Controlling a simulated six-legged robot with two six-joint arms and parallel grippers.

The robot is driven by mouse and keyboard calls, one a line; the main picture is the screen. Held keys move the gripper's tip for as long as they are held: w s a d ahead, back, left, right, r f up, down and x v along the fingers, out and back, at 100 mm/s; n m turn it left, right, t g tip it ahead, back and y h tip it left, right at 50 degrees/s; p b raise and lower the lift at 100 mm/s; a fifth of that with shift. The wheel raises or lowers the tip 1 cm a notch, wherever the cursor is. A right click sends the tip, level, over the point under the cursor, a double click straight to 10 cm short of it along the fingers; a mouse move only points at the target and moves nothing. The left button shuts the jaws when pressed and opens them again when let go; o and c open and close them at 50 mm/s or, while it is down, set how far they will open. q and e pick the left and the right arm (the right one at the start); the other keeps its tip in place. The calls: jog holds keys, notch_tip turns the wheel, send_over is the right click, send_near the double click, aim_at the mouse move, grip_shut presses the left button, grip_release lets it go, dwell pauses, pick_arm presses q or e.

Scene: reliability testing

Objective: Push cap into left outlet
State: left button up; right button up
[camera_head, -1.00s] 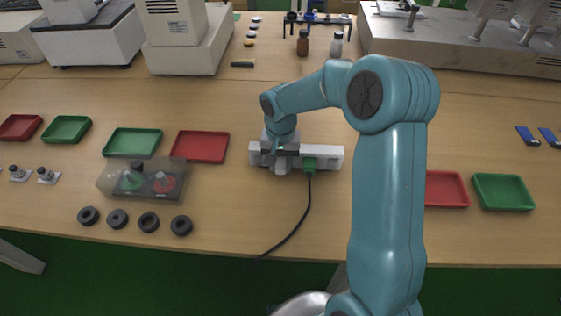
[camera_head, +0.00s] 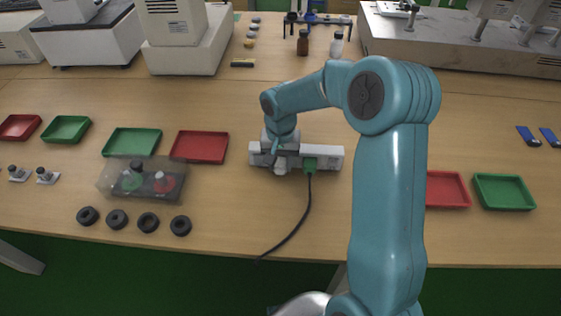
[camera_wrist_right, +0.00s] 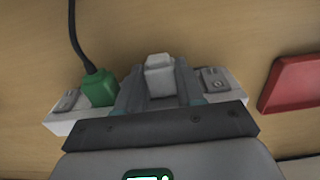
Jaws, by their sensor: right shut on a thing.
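The white power strip (camera_head: 329,157) lies on the table, left of my right forearm. A green plug (camera_head: 310,164) with a black cord sits in its right part; it also shows at the left in the wrist view (camera_wrist_right: 100,88). My right gripper (camera_wrist_right: 160,85) is shut on a small white cap (camera_wrist_right: 159,72), one finger on each side. The gripper and cap are over the strip, left of the plug in the head view. An outlet (camera_wrist_right: 215,80) shows beside the fingers in the wrist view. Whether the cap is seated is hidden. My left gripper is not in view.
A red tray (camera_head: 200,147) and a green tray (camera_head: 132,142) lie left of the strip. A clear box with buttons (camera_head: 145,182) and several black rings (camera_head: 148,222) are nearer the front. The cord (camera_head: 295,229) runs to the table's front edge.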

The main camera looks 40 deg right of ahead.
jog(key=shift+w+d, duration=0.3)
jog(key=shift+d, duration=0.05)
dwell(0.4)
jog(key=o, duration=1.1)
jog(key=shift+o, duration=0.2)
notch_tip(320, 180, up, 16)
jog(key=p, duration=0.1)
jog(key=shift+r, duration=0.15)
jog(key=shift+r+p, duration=0.1)
jog(key=shift+p, duration=0.2)
